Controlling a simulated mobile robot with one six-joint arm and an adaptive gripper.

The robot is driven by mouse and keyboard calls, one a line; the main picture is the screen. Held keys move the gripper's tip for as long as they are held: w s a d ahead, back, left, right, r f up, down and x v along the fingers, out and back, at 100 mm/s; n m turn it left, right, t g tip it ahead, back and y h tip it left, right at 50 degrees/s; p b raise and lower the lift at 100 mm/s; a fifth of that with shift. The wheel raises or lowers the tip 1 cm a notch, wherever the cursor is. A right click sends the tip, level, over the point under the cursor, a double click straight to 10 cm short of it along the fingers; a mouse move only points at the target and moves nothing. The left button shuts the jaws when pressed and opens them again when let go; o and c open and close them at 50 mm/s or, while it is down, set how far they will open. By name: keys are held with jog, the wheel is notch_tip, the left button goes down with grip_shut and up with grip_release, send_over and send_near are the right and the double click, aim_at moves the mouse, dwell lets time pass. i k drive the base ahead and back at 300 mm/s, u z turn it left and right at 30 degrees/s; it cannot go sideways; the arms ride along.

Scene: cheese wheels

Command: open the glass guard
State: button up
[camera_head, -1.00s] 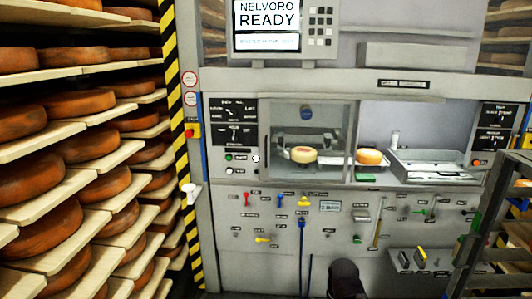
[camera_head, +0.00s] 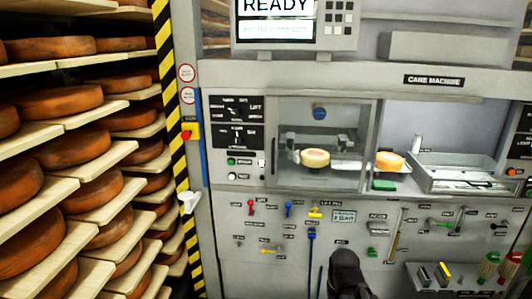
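The glass guard (camera_head: 290,181) is a grey-framed clear pane over the left bay of the care machine. It looks shut, its frame covering the bay front; a slight gap cannot be ruled out. A round blue knob (camera_head: 319,112) shows near its top middle; I cannot tell if it sits on the pane or behind it. A pale cheese wheel (camera_head: 315,158) shows through the glass. A dark rounded part, likely of my arm, rises at the bottom centre, below the guard and apart from it. No gripper fingers show.
Cheese shelves (camera_head: 75,140) fill the left, beside a yellow-black striped post (camera_head: 172,120). Right of the guard are an orange cheese (camera_head: 389,161) and a metal tray (camera_head: 460,178). Tools hang on the panel below. A tool holder (camera_head: 430,270) juts out at the lower right.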

aim_at(272, 101)
jog(key=z, duration=0.05)
jog(key=i, duration=1.05)
